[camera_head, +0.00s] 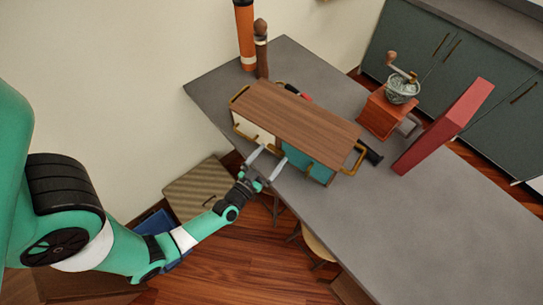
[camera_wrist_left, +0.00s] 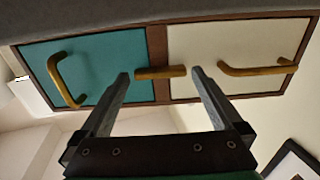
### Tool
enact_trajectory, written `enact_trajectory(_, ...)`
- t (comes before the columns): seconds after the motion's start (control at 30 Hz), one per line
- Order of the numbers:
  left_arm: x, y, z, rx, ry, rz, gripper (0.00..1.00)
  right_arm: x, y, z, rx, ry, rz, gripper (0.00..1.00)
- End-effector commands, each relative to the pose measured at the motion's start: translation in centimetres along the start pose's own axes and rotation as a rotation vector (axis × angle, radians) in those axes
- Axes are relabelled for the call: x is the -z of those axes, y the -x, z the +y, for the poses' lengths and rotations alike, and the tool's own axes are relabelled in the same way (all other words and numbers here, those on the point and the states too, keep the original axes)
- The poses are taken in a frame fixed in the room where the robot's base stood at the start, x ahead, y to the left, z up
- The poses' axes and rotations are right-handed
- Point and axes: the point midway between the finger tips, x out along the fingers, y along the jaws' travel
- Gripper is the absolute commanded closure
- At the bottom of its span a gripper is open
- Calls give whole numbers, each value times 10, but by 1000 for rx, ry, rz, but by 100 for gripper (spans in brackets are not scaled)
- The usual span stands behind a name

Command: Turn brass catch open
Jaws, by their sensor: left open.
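A small cabinet (camera_head: 300,115) with a wooden top stands on the grey counter. Its front has a cream door (camera_wrist_left: 228,62) and a teal door (camera_wrist_left: 100,72), each with a brass pull. The brass catch (camera_wrist_left: 160,72) is a short bar lying across the post between the doors, level in the left wrist view. My left gripper (camera_head: 273,154) is open in front of the cabinet. In the left wrist view its fingertips (camera_wrist_left: 159,74) are at either side of the catch, with gaps; contact is not visible. My right gripper is not in view.
The brass pulls on the teal door (camera_wrist_left: 66,80) and cream door (camera_wrist_left: 258,69) stick out beside the fingers. A coffee grinder (camera_head: 385,112) and a red upright block (camera_head: 445,125) stand right of the cabinet. The counter's near right part (camera_head: 430,235) is clear.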

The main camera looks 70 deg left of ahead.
Motion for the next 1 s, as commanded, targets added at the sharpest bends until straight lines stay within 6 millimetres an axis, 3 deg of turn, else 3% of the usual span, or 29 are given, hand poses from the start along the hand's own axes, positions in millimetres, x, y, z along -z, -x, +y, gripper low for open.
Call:
enact_trajectory(0.33, 1, -8, 0, 1, 0, 0, 0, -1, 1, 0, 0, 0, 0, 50)
enact_trajectory(0.73, 0, -8, 0, 1, 0, 1, 68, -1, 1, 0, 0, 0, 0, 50)
enact_trajectory(1.0, 0, -8, 0, 0, 26, 1, 68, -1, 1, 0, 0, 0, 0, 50)
